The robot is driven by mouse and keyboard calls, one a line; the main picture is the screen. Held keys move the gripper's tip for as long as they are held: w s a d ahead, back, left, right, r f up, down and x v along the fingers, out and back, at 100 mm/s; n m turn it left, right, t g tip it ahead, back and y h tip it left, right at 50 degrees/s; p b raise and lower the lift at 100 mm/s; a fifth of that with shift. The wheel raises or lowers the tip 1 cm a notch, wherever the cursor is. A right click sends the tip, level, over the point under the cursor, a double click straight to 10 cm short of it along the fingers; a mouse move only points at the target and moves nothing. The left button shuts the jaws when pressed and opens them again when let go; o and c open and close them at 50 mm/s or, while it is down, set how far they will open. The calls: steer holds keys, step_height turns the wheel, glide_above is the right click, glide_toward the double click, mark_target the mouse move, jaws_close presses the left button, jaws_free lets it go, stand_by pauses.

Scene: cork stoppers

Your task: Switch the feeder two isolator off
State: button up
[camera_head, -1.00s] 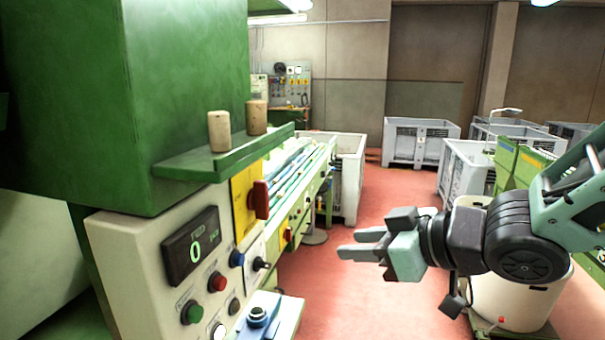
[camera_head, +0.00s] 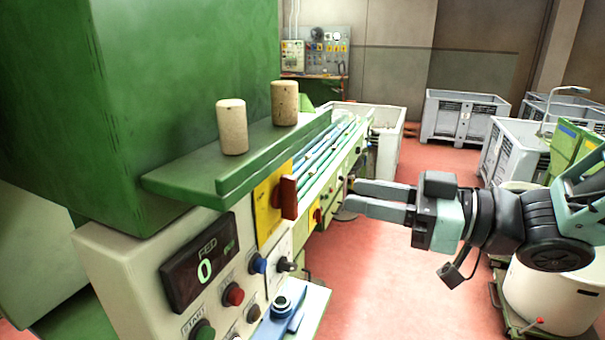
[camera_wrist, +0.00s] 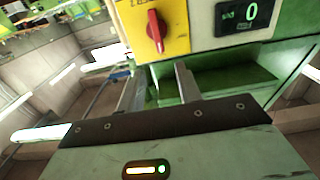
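A red rotary handle (camera_head: 289,197) sits on a yellow plate (camera_head: 266,212) on the near control panel, roughly upright. In the wrist view the red handle (camera_wrist: 156,32) is above my fingertips, also roughly upright on its yellow plate (camera_wrist: 174,15). A smaller red knob (camera_head: 317,215) on yellow shows on a farther unit. No label that I can read says which is feeder two. My gripper (camera_head: 352,196) is to the right of the near handle, fingers pointing left. In the wrist view my gripper (camera_wrist: 160,70) has its fingers apart, empty, not touching the handle.
A green shelf (camera_head: 185,180) with two corks (camera_head: 232,127) juts out above the handle. The display (camera_head: 199,262) reads 0, with push buttons (camera_head: 233,295) beside it. Grey crates (camera_head: 463,117) stand behind. The red floor at centre is clear.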

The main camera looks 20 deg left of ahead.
mark_target(296, 184)
steer(key=a+p, duration=0.1)
steer(key=a, duration=0.2)
steer(key=a+p, duration=0.1)
steer(key=a, duration=0.6)
steer(key=shift+w+p, duration=0.35)
steer(key=shift+p, duration=0.05)
jaws_close()
